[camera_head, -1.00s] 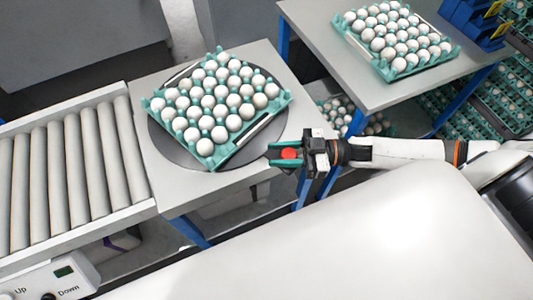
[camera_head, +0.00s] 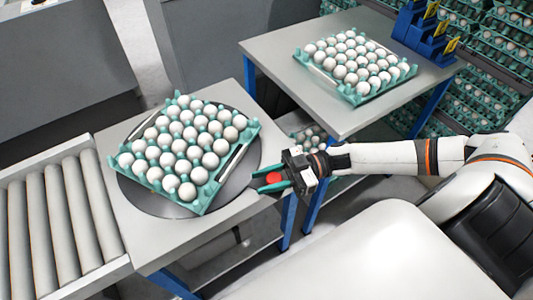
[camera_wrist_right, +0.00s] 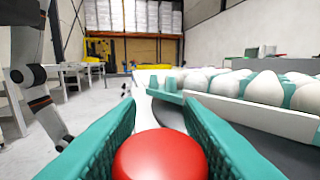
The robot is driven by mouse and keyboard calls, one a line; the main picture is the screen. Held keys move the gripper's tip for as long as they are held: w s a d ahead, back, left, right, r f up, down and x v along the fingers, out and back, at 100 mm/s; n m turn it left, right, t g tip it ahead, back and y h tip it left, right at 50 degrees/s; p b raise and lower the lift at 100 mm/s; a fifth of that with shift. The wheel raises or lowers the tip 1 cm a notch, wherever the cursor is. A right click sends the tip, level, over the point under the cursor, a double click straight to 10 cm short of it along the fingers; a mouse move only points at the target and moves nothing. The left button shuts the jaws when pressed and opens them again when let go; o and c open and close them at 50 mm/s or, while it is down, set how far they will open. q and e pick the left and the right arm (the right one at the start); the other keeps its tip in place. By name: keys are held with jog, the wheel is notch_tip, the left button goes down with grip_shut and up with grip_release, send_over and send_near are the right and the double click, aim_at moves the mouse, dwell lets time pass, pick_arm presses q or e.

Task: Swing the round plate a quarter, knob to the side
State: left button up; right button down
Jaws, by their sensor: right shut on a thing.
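The round grey plate (camera_head: 150,204) lies on a light table at the left in the head view. A teal tray (camera_head: 228,178) full of white eggs sits on it at a slant. The red knob (camera_head: 274,177) is at the plate's right side, by the table edge; it fills the lower middle of the right wrist view (camera_wrist_right: 160,157). My right gripper (camera_head: 268,180) is shut on the knob, with a teal finger on each side. The knob's joint with the plate is hidden. My left gripper is not in view.
A roller conveyor (camera_head: 62,225) adjoins the table at the left. A second table (camera_head: 290,60) behind at the right holds another egg tray (camera_head: 355,98) and blue holders (camera_head: 425,35). A white surface (camera_head: 370,255) fills the front right. A gap separates the tables.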

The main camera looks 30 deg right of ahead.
jog(key=c, duration=1)
grip_release()
jog(key=v, duration=1.2)
